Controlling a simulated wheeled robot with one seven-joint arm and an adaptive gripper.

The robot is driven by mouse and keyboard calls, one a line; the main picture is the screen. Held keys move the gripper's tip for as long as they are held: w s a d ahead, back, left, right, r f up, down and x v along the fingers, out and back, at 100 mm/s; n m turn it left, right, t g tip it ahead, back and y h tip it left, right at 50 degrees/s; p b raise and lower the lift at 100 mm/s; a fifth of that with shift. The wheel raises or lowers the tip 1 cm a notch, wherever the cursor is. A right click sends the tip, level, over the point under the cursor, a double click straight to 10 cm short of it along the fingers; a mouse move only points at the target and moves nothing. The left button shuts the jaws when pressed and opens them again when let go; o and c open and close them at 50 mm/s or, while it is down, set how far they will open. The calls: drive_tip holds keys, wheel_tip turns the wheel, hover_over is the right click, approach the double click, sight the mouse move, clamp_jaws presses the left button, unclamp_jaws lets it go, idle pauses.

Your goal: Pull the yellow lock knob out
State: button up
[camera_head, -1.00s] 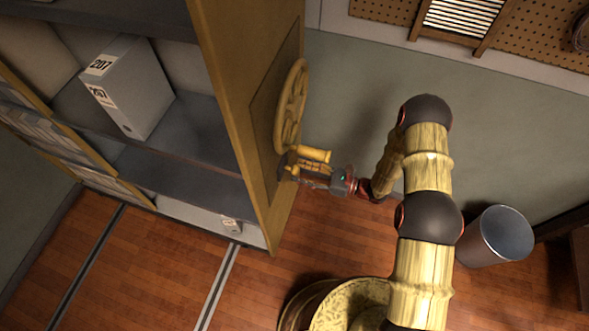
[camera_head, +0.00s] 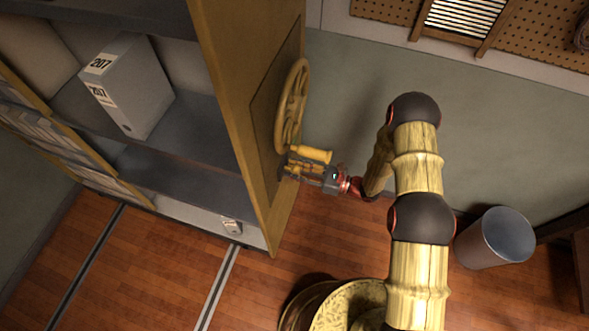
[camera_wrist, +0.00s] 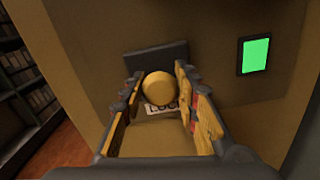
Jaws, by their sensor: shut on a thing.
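The yellow lock knob (camera_wrist: 158,88) shows in the wrist view as a round yellow end in front of a dark plate (camera_wrist: 156,58). A partly hidden label with the letters "LOC" (camera_wrist: 158,109) shows just below it. My gripper (camera_wrist: 159,84) has one finger on each side of the knob and is shut on it. In the head view my gripper (camera_head: 291,168) is at the end panel of the yellow shelf unit (camera_head: 226,90), below the handwheel. The knob itself is hidden there by the fingers.
A yellow handwheel (camera_head: 292,103) with a crank handle (camera_head: 312,154) sits close above my gripper. A green-lit rectangle (camera_wrist: 255,55) is on the panel to the right. A metal bin (camera_head: 494,238) stands at the right. Floor rails (camera_head: 217,286) run along the left.

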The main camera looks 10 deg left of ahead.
drive_tip(key=c, duration=0.6)
clamp_jaws()
drive_tip(key=shift+d, duration=0.1)
drive_tip(key=d, duration=0.3)
drive_tip(key=shift+s, duration=0.15)
drive_tip(key=o, duration=1.2)
unclamp_jaws()
drive_tip(key=shift+d, duration=0.15)
drive_tip(key=shift+c, duration=0.2)
drive_tip(key=shift+o, duration=0.5)
